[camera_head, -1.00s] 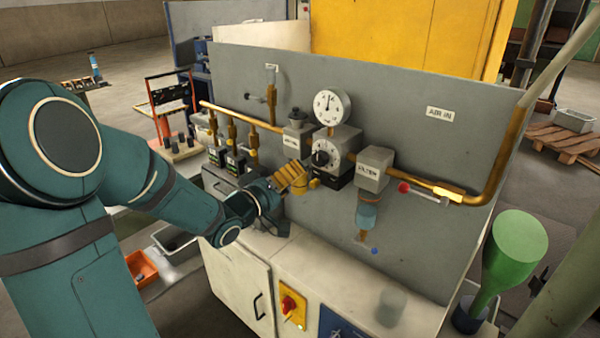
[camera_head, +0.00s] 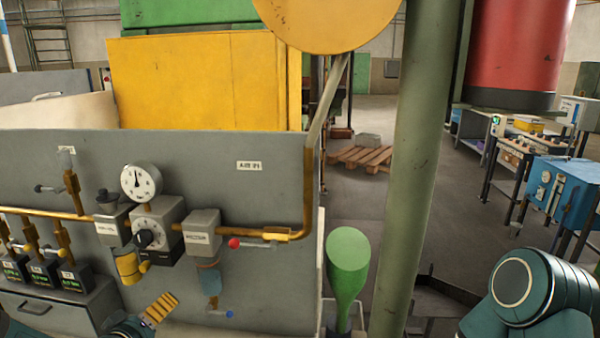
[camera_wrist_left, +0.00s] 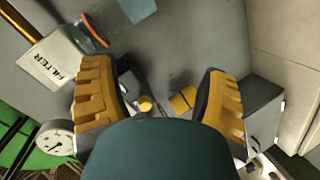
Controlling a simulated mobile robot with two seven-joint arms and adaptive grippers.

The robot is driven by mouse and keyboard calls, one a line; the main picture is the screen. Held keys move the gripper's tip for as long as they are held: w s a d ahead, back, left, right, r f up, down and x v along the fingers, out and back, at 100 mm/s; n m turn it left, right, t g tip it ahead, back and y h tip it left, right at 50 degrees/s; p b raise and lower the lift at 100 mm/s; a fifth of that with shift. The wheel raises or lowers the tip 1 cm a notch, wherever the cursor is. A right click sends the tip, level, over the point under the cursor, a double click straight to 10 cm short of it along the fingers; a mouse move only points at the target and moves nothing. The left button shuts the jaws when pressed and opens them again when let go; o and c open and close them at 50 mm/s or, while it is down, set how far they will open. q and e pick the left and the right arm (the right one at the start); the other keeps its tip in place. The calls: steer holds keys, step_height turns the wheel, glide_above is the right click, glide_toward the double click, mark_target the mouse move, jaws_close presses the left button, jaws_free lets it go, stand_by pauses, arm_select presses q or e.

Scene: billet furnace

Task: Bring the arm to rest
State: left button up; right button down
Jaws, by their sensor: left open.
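My left gripper (camera_head: 158,308) shows at the lower left of the head view, its ribbed yellow fingers below the regulator (camera_head: 157,228). In the left wrist view the two fingers (camera_wrist_left: 160,100) stand wide apart with nothing held between them. Beyond them show a yellow cup (camera_wrist_left: 183,101) and a small yellow knob (camera_wrist_left: 146,104). In the head view the yellow cup (camera_head: 127,267) hangs under the left unit on the pipe, apart from the gripper. A teal link of my right arm (camera_head: 525,285) is at the lower right; its gripper is out of view.
The grey panel carries a brass pipe (camera_head: 300,210), a dial gauge (camera_head: 141,181), a filter (camera_head: 201,233) with a blue bowl (camera_head: 210,282) and a red-tipped valve (camera_head: 235,243). A green funnel-shaped object (camera_head: 347,265) and a green post (camera_head: 405,170) stand to the right.

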arm_select(q)
steer(key=s+d+f+m+g+h, duration=0.1)
steer(key=s+d+f+m+g, duration=0.15)
steer(key=d+f, duration=0.4)
steer(key=s+d+f+m+g+h, duration=0.1)
steer(key=s+d+f+g, duration=0.15)
steer(key=d+f, duration=0.4)
steer(key=s+d+f+m+g, duration=0.4)
steer(key=s+d+f+g, duration=0.3)
steer(key=s+f, duration=0.5)
steer(key=shift+s+d+f+g, duration=0.15)
steer(key=shift+s+d+g, duration=0.15)
steer(key=shift+d, duration=0.8)
steer(key=shift+w, duration=0.1)
